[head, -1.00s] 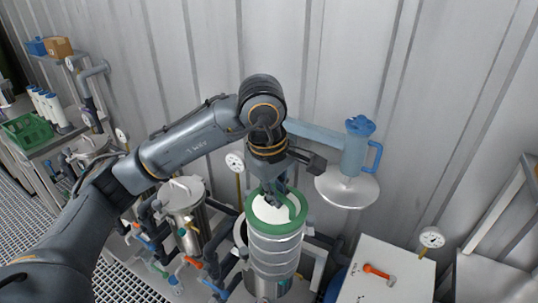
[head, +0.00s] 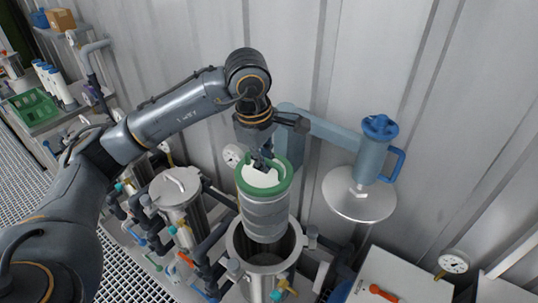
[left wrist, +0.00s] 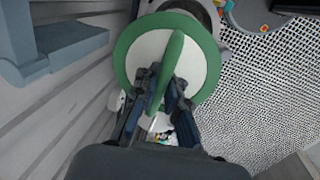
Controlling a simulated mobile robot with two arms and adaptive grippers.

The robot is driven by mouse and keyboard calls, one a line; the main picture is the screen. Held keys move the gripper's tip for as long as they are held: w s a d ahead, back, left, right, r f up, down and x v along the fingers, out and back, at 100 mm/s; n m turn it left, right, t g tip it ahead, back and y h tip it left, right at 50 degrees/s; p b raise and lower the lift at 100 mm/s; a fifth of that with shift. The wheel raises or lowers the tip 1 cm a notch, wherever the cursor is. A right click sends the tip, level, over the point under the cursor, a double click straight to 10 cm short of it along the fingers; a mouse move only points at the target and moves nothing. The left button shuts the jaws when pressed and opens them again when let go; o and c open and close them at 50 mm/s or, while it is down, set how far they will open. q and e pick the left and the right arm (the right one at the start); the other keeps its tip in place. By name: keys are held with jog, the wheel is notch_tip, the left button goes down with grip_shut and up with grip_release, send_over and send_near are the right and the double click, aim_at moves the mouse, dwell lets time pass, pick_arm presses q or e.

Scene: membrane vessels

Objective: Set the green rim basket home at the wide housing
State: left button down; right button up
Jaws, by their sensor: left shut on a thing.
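The green rim basket (head: 266,212) is a grey metal cylinder with a green top ring and a green handle. My left gripper (head: 262,163) is shut on its handle from above. In the left wrist view the green rim (left wrist: 127,62) and handle show, with my left gripper (left wrist: 162,92) closed around the handle. The basket hangs roughly upright, its lower part overlapping the back of the open mouth of the wide housing (head: 262,262), a steel vessel. I cannot tell whether its bottom is inside the mouth or behind it. My right gripper is not in view.
The housing's lid (head: 358,200) is swung aside to the right on a blue arm. A smaller lidded vessel (head: 175,188) with pipes and valves stands to the left. A white cabinet (head: 395,278) with a red-orange handle is at lower right. A green crate (head: 34,107) sits on a far-left shelf.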

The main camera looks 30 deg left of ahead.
aim_at(264, 175)
pick_arm(q)
jog(key=shift+s+f+b, duration=0.35)
jog(key=shift+f+b, duration=0.1)
jog(key=shift+f, duration=0.25)
jog(key=shift+w+f, duration=0.15)
jog(key=shift+f, duration=0.4)
jog(key=shift+f+b, duration=0.6)
jog(key=shift+f, duration=0.1)
jog(key=shift+f+b, duration=3.95)
jog(key=shift+f, duration=3.6)
notch_tip(264, 175, down, 13)
jog(key=b, duration=1.2)
jog(key=shift+r, duration=0.15)
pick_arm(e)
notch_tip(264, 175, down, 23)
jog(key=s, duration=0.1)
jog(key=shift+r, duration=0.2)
pick_arm(q)
jog(key=shift+b, duration=0.3)
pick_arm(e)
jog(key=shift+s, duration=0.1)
pick_arm(q)
jog(key=shift+f+b, duration=0.25)
jog(key=shift+b, duration=0.2)
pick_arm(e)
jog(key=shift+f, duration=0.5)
